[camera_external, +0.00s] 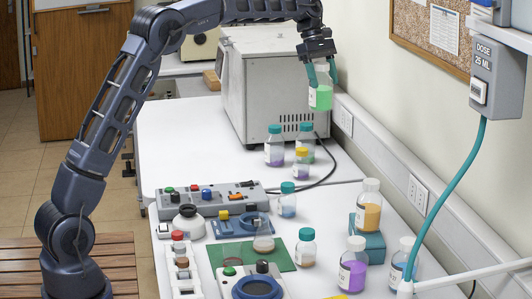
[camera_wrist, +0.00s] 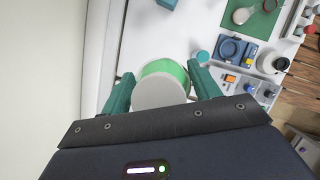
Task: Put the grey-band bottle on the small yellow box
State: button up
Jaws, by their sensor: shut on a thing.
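My gripper (camera_external: 321,84) is shut on a bottle with green contents (camera_external: 321,98). It holds the bottle in the air, in front of the grey oven-like box near the wall. In the wrist view the bottle's pale grey round top (camera_wrist: 160,92) sits between the teal fingers, with green showing beyond it. I cannot make out a grey band on it. A flat yellow patch (camera_external: 336,297) shows at the bottom edge of the external view, mostly cut off; I cannot tell whether it is the small yellow box.
Several capped bottles stand on the white bench, including a purple one (camera_external: 353,266). An orange bottle (camera_external: 369,208) stands on a teal box (camera_external: 367,243). A grey control panel (camera_external: 213,197) and a green mat (camera_external: 228,251) lie left. A dosing unit (camera_external: 497,75) hangs right.

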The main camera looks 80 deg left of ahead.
jog(key=d+f+m+g, duration=0.25)
jog(key=d+m, duration=0.65)
jog(key=d, duration=2.5)
jog(key=s+d+r+m+g+y, duration=0.15)
jog(key=s+d+m, duration=0.4)
jog(key=d, duration=0.85)
jog(key=s+d+r+m+g+y, duration=0.1)
jog(key=s+d+r+m+g, duration=0.15)
jog(key=s+d, duration=0.9)
notch_tip(320, 180, down, 26)
jog(key=w+d, duration=0.2)
jog(key=w, duration=0.1)
jog(key=shift+d+m+t, duration=0.25)
jog(key=shift+m+t, duration=0.1)
jog(key=shift+m, duration=0.05)
jog(key=shift+h, duration=0.25)
jog(key=o, duration=1.3)
jog(key=shift+c, duration=0.2)
